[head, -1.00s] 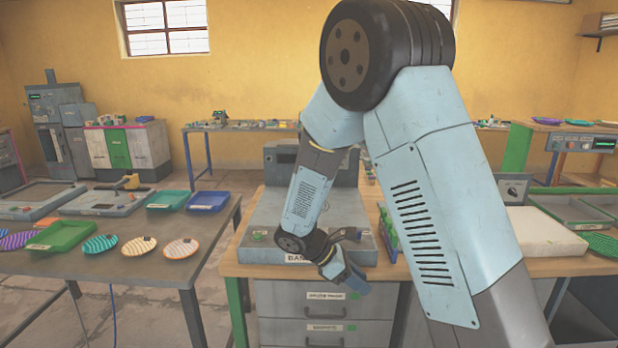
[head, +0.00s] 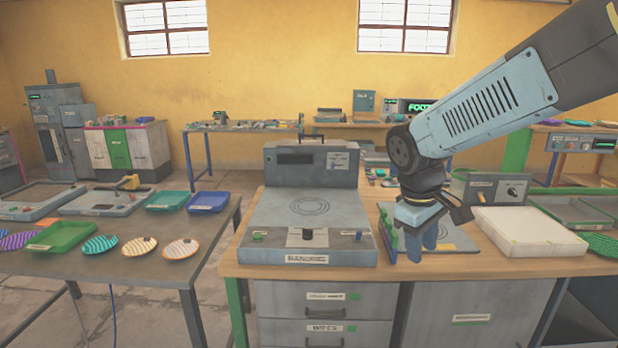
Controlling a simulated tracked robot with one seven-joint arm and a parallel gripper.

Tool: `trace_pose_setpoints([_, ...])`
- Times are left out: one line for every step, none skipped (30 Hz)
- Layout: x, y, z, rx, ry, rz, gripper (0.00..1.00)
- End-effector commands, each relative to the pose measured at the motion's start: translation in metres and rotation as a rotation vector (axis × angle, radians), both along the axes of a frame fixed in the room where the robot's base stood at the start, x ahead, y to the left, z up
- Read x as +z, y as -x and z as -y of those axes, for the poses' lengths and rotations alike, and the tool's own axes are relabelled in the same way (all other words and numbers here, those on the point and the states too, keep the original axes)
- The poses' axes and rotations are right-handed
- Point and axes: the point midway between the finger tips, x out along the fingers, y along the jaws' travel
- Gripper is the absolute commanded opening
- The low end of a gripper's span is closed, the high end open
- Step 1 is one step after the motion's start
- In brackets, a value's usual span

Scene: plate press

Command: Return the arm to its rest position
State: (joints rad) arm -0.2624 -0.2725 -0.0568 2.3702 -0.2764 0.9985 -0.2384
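My gripper (head: 422,246) hangs from my arm right of the image centre, its blue fingers pointing down. It is in front of a grey board (head: 460,240) on the wooden workbench (head: 400,268), and I see nothing held in it. The fingers are small and close together, so whether they are open or shut is unclear. My arm reaches in from the upper right and hides part of the back benches.
A grey machine (head: 318,213) stands left of my gripper. A green-ended rack (head: 388,235) is close to its left, a white block (head: 528,232) to its right. The left table (head: 130,275) holds striped plates (head: 139,246) and trays, including a green one (head: 60,236).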

Motion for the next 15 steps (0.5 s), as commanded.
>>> trace_pose_setpoints([0.008, 0.008, 0.004, -0.043, -0.029, 0.036, 0.38])
trace_pose_setpoints([0.012, 0.013, 0.006, -0.068, -0.045, 0.055, 0.38])
trace_pose_setpoints([0.017, 0.018, 0.008, -0.102, -0.068, 0.081, 0.38])
trace_pose_setpoints([0.021, 0.022, 0.010, -0.125, -0.084, 0.101, 0.38])
trace_pose_setpoints([0.025, 0.027, 0.011, -0.151, -0.101, 0.120, 0.38])
trace_pose_setpoints([0.029, 0.032, 0.013, -0.182, -0.123, 0.147, 0.38])
trace_pose_setpoints([0.033, 0.037, 0.014, -0.206, -0.139, 0.165, 0.38])
trace_pose_setpoints([0.036, 0.041, 0.015, -0.231, -0.156, 0.186, 0.38])
trace_pose_setpoints([0.041, 0.047, 0.016, -0.262, -0.177, 0.211, 0.38])
trace_pose_setpoints([0.044, 0.051, 0.017, -0.287, -0.194, 0.230, 0.38])
trace_pose_setpoints([0.046, 0.056, 0.018, -0.310, -0.210, 0.250, 0.38])
trace_pose_setpoints([0.051, 0.061, 0.019, -0.340, -0.232, 0.277, 0.38])
trace_pose_setpoints([0.054, 0.066, 0.020, -0.362, -0.247, 0.296, 0.38])
trace_pose_setpoints([0.056, 0.070, 0.020, -0.383, -0.262, 0.313, 0.38])
trace_pose_setpoints([0.059, 0.075, 0.021, -0.409, -0.280, 0.335, 0.38])
